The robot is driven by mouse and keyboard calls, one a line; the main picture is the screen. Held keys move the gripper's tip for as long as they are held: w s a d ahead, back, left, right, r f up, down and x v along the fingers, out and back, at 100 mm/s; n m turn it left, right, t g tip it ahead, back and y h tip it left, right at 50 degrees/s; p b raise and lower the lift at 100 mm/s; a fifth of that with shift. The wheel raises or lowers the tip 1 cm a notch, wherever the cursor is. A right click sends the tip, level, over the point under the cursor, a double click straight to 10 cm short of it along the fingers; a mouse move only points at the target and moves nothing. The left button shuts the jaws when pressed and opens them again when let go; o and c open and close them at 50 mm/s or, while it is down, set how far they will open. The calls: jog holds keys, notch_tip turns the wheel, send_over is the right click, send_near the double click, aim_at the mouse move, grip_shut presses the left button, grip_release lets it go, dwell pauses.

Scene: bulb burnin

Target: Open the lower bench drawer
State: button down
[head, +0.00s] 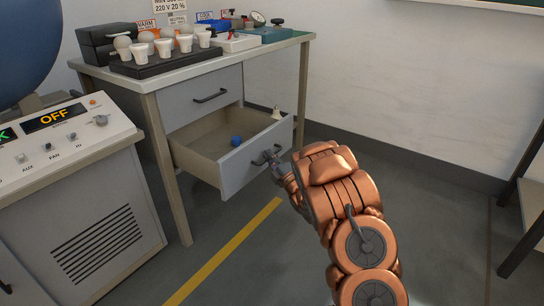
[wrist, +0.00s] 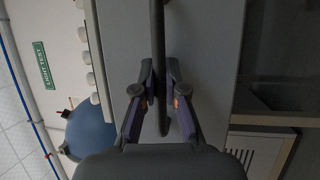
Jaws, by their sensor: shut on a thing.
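The lower bench drawer (head: 240,172) is pulled well out from the bench. Its inside shows, with a small blue ball (head: 236,141) and a small pale bulb-like thing (head: 276,113) at its right side. My gripper (head: 270,158) is at the drawer's front, with its fingers shut on the dark bar handle (head: 257,162). In the wrist view the fingers (wrist: 162,92) stand on either side of the handle (wrist: 159,45). The upper drawer (head: 203,98) is closed.
A control cabinet (head: 80,190) with an OFF display stands to the left. A large blue sphere (head: 30,45) is above it. The floor (head: 250,255) before the drawer is clear.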

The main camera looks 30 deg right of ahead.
jog(key=shift+a, duration=0.1)
jog(key=c, duration=1.5)
grip_release()
jog(key=shift+s+d+f, duration=0.15)
jog(key=shift+s+f, duration=0.2)
jog(key=shift+s, duration=1.6)
jog(key=shift+s+d+f, duration=0.15)
jog(key=shift+s+f, duration=0.2)
jog(key=shift+s, duration=1.65)
jog(key=shift+s+d+f, duration=0.15)
jog(key=shift+s+f, duration=0.2)
jog(key=shift+s, duration=1.6)
jog(key=shift+r, duration=0.1)
